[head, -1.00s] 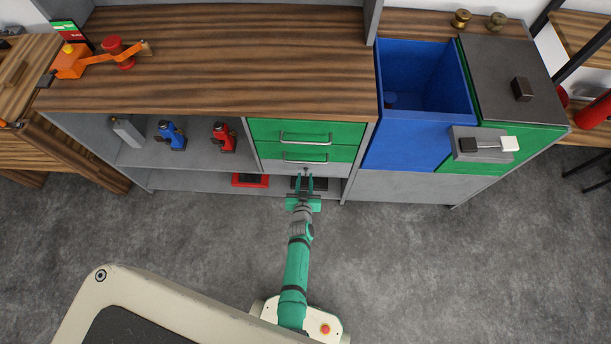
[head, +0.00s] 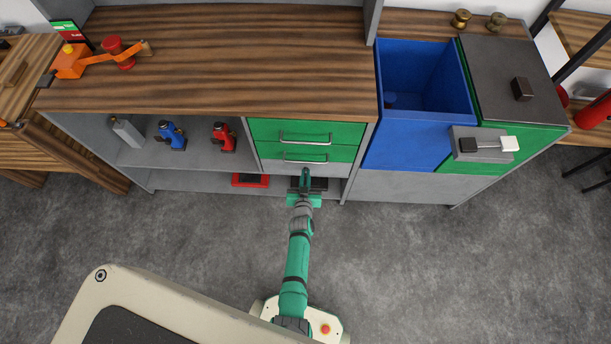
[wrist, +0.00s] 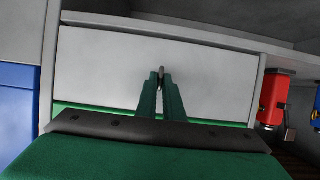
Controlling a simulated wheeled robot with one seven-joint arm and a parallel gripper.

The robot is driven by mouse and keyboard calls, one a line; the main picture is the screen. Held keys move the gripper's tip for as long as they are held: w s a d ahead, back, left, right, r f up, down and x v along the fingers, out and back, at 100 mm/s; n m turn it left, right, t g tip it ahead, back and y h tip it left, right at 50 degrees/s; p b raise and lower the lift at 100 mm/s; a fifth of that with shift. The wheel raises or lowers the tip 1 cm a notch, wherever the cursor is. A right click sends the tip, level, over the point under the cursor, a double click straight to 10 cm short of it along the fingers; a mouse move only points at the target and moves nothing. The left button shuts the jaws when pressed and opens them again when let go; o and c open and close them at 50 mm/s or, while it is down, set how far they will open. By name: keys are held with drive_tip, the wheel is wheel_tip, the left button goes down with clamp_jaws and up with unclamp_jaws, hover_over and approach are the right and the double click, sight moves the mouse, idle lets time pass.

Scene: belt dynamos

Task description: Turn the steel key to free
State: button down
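The steel key (wrist: 161,73) shows in the wrist view as a small, thin grey piece standing out from a plain light grey panel (wrist: 100,70). My gripper (wrist: 160,86) has its two green fingers close together, one on each side of the key, and looks shut on it. In the head view my gripper (head: 305,180) is in front of the grey panel (head: 275,167) under the green drawers. The key is too small and too covered by the fingers there to make out its angle.
Two green drawers (head: 272,130) with bar handles sit above the panel. A blue bin (head: 405,145) stands to the right. A red tool (head: 222,138) and a blue tool (head: 171,136) stand on the shelf to the left. The floor around my arm is clear.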

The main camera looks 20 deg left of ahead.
drive_tip(key=shift+m, duration=0.3)
idle(0.5)
drive_tip(key=shift+d+m+y, duration=0.15)
drive_tip(key=shift+m+y, duration=0.75)
drive_tip(key=shift+f+m, duration=0.1)
drive_tip(key=shift+m, duration=0.2)
drive_tip(key=shift+w+d+f+m+t+y, duration=0.15)
drive_tip(key=shift+m+y, duration=0.7)
drive_tip(key=shift+m, duration=0.6)
drive_tip(key=shift+d+f+m+t+y, duration=0.1)
drive_tip(key=shift+d+f+m+y, duration=0.1)
drive_tip(key=shift+m+y, duration=0.95)
drive_tip(key=shift+w+d+f+m+t+y, duration=0.15)
drive_tip(key=shift+m+y, duration=0.35)
drive_tip(key=shift+m, duration=1.3)
drive_tip(key=shift+s+m, duration=0.15)
drive_tip(key=shift+m, duration=0.15)
drive_tip(key=c, duration=1.9)
unclamp_jaws()
